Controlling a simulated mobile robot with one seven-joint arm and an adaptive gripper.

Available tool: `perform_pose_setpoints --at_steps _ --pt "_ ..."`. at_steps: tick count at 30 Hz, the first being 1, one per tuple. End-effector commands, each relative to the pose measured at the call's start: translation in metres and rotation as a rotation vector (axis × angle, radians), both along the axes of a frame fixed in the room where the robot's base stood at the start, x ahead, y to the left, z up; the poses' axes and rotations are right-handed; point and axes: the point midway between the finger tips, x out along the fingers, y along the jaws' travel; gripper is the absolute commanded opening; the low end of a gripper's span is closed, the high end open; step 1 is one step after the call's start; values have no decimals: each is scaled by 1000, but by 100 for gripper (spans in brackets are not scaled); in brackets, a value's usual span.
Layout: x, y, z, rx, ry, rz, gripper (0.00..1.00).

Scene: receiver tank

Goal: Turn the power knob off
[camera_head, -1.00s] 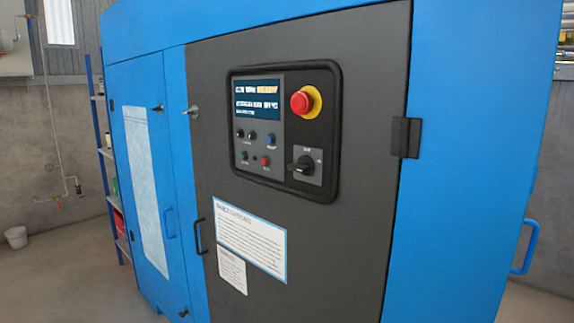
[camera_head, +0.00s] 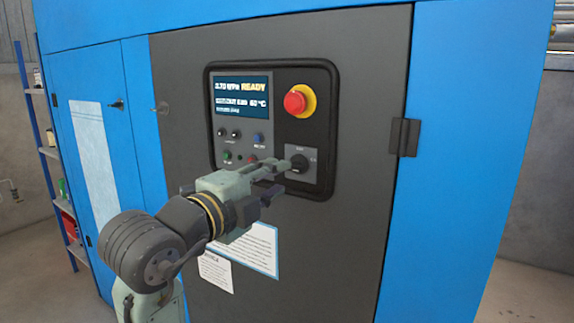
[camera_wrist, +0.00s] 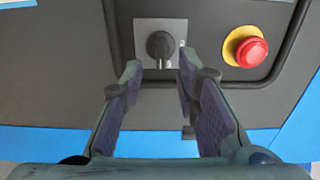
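The power knob (camera_head: 298,163) is a black rotary handle on a light grey square plate, low right on the control panel of the blue and dark grey cabinet. In the wrist view the knob (camera_wrist: 160,45) shows at the top middle, ahead of the gap between my fingers. My gripper (camera_head: 277,179) is just left of and below the knob in the head view. In the wrist view my gripper (camera_wrist: 157,80) is open, with one finger on each side and nothing between them. It appears short of the knob. Lettering around the knob is too small to read.
A red emergency stop button (camera_head: 295,102) on a yellow disc sits above the knob; the wrist view shows it (camera_wrist: 250,52) to the right. A lit display (camera_head: 242,102) reads READY. Small buttons (camera_head: 258,139) lie left of the knob. A black hinge (camera_head: 404,137) projects farther right.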

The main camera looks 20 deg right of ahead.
Motion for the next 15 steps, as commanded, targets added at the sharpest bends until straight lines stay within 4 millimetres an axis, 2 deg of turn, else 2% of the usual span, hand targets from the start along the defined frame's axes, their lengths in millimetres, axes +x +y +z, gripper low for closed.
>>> perform_pose_setpoints --at_steps 1,6,15 --pt "6 -9 2 0 4 -4 29" --pt "24 -30 2 -2 2 -1 29" --pt "36 -45 0 -2 0 2 29"
